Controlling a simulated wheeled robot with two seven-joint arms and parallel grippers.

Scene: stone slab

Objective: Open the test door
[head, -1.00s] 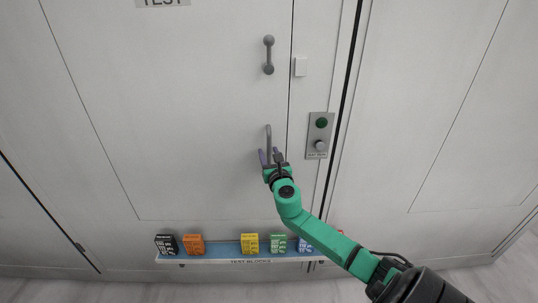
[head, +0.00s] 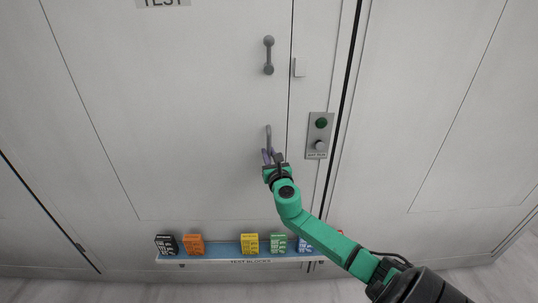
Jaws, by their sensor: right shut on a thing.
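The test door (head: 190,120) is a pale panel with a "TEST" sign (head: 163,3) at its top, and it looks shut. A grey upper handle (head: 268,55) with two round ends is near its right edge. Below it is a grey lower bar handle (head: 268,136). My right gripper (head: 271,156) is shut on the lower end of this lower bar handle, and its fingers partly hide that end. My left gripper is not in view.
A small white fitting (head: 299,68) is right of the door seam. A grey plate with a green button (head: 321,123) and a grey knob (head: 319,145) is to the right. A shelf (head: 220,251) with several coloured blocks stands below.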

